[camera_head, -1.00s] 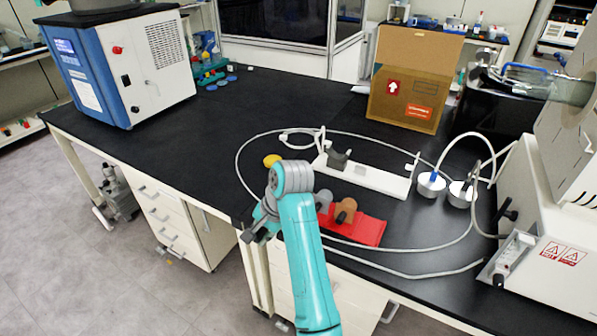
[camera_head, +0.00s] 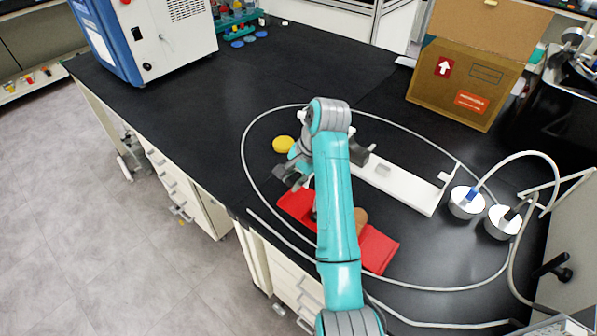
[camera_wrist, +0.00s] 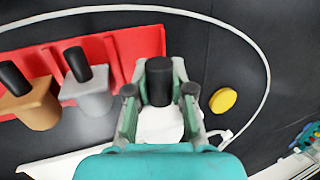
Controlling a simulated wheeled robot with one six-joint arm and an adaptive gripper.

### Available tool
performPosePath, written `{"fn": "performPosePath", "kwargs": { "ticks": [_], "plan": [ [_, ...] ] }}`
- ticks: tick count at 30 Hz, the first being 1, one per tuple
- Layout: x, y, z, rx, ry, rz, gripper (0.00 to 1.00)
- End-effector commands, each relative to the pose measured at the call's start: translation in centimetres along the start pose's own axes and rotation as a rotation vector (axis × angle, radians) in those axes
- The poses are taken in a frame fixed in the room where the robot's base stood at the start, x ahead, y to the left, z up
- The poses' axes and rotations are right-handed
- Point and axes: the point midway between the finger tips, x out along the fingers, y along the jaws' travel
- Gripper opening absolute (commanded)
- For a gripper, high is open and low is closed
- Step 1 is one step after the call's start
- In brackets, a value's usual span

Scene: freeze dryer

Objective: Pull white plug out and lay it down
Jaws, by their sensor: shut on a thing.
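My gripper (camera_wrist: 160,95) is shut on the black knob of the white plug (camera_wrist: 160,124), whose pale body shows below the fingers in the wrist view. In the head view my gripper (camera_head: 298,172) is over the left end of the red holder (camera_head: 378,250), and my arm hides much of it. In the wrist view a brown plug (camera_wrist: 30,105) and a silver plug (camera_wrist: 88,94), both with black knobs, stand along the red holder (camera_wrist: 138,45). The white plug is by the holder's end; whether it is clear of it I cannot tell.
A yellow disc (camera_head: 283,144) lies on the black bench near my gripper. A long white rail (camera_head: 400,187) lies to the right, with two round white-topped pieces (camera_head: 467,201) and a looping pale cable beyond. A cardboard box (camera_head: 463,90) stands behind. The bench's left middle is clear.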

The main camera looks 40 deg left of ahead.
Motion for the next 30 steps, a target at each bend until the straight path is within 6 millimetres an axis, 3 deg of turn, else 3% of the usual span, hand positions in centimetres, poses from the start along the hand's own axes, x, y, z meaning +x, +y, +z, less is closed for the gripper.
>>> {"fn": "performPosePath", "kwargs": {
  "ticks": [15, 30],
  "plan": [
    [4.8, 1.6, -0.7, 0.001, -0.001, 0.001, 0.00],
    [5.5, 1.8, -0.8, 0.000, 0.000, 0.000, 0.00]
  ]
}}
